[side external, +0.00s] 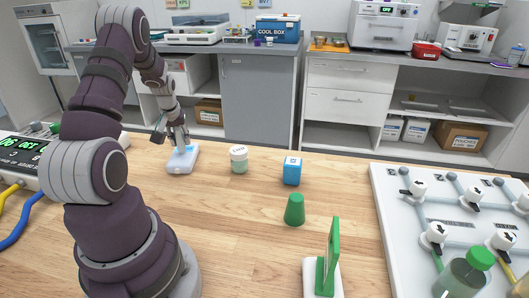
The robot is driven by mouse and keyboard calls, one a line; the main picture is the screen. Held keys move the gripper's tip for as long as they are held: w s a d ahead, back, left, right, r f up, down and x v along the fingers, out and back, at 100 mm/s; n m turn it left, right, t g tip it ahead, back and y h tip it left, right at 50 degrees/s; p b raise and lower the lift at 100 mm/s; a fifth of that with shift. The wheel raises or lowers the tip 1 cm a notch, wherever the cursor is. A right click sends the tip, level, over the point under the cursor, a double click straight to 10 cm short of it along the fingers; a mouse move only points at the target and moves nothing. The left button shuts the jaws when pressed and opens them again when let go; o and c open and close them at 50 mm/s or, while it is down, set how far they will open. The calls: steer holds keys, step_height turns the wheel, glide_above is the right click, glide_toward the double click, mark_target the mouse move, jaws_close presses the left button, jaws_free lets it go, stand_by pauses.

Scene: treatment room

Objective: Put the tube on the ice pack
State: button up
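A pale, flat block with rounded corners, which looks like the ice pack (179,165), lies on the wooden table at the left, just beyond my arm. My gripper (180,149) points down directly over it, with the fingertips at or just above its top. A small light-blue patch shows by the fingertips. I cannot tell whether it is the tube or a marking on the pack. No other thing in view is clearly the tube. The fingers are small and partly overlap the patch, so their opening and any grip are unclear.
A lidded jar (239,160), a blue cube (292,172) and a green tapered piece (294,211) stand right of the pack. A green upright plate (330,258) is at the front. A white valve board (400,215) fills the right. Bare table lies between.

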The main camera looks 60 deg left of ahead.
steer(key=o, duration=0.4)
steer(key=v, duration=1.2)
steer(key=w+d+r+m+t+h, duration=0.1)
steer(key=w+d+r+m, duration=0.15)
steer(key=d, duration=0.45)
steer(key=w+d+r+m+t+h, duration=0.1)
steer(key=d+m, duration=0.2)
steer(key=d, duration=0.3)
steer(key=w+d+r+m+t+h, duration=0.1)
steer(key=w+d+r+m, duration=0.15)
steer(key=d, duration=0.45)
steer(key=s+d+m, duration=0.1)
steer(key=d, duration=0.1)
steer(key=s+d+m, duration=0.2)
steer(key=d, duration=0.1)
steer(key=s+d+f+m+h, duration=0.1)
steer(key=d+m, duration=0.1)
steer(key=d, duration=0.1)
steer(key=shift+s+d+t, duration=0.15)
steer(key=shift+s+t, duration=0.25)
